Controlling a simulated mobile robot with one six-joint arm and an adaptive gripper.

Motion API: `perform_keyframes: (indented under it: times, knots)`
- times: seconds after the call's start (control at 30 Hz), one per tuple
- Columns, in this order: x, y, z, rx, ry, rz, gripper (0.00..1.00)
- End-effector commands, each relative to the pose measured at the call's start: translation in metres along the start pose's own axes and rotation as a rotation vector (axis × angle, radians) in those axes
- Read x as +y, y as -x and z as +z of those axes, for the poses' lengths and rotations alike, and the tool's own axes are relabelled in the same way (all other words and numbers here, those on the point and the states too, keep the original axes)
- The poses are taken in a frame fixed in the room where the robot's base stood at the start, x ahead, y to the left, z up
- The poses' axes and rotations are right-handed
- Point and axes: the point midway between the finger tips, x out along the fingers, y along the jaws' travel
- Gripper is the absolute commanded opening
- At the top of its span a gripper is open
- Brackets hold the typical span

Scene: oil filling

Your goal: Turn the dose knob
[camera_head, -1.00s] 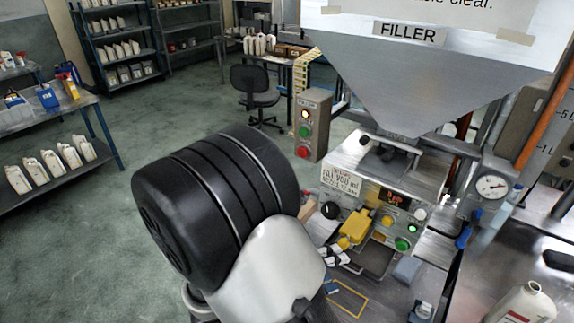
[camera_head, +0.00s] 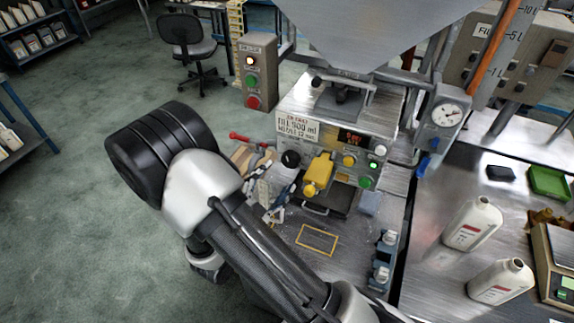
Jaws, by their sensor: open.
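The filler's control panel (camera_head: 330,155) is a metal box below the hopper. A round black knob (camera_head: 291,158), which looks like the dose knob, sits at its left, just under a paper sign (camera_head: 296,127) that seems to read "FILL 900 ml". A small display (camera_head: 352,137) glows red, its digits too small to read. My gripper (camera_head: 266,187) is open, just below and left of the knob. It appears apart from the knob, though the gap in depth is hard to judge. My arm partly hides the gripper's base.
A yellow guarded part (camera_head: 318,172) and a lit green button (camera_head: 373,166) are right of the knob. A red-handled tool (camera_head: 243,138) lies left. White bottles (camera_head: 472,224) and a scale (camera_head: 556,262) stand on the right-hand table.

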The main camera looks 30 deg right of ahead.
Motion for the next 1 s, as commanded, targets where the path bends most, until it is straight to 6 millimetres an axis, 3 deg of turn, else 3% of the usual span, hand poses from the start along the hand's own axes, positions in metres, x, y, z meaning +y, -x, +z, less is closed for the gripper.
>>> perform_keyframes:
  times: [0.2, 0.4, 0.77, 1.0]
  knots:
    - [0.002, -0.044, 0.0, 0.004, -0.003, 0.003, 0.63]
    - [0.001, -0.067, 0.0, 0.001, -0.002, 0.002, 0.63]
    - [0.0, -0.072, 0.0, 0.0, -0.002, 0.0, 0.63]
    - [0.0, -0.072, 0.0, 0.0, -0.002, 0.0, 0.48]
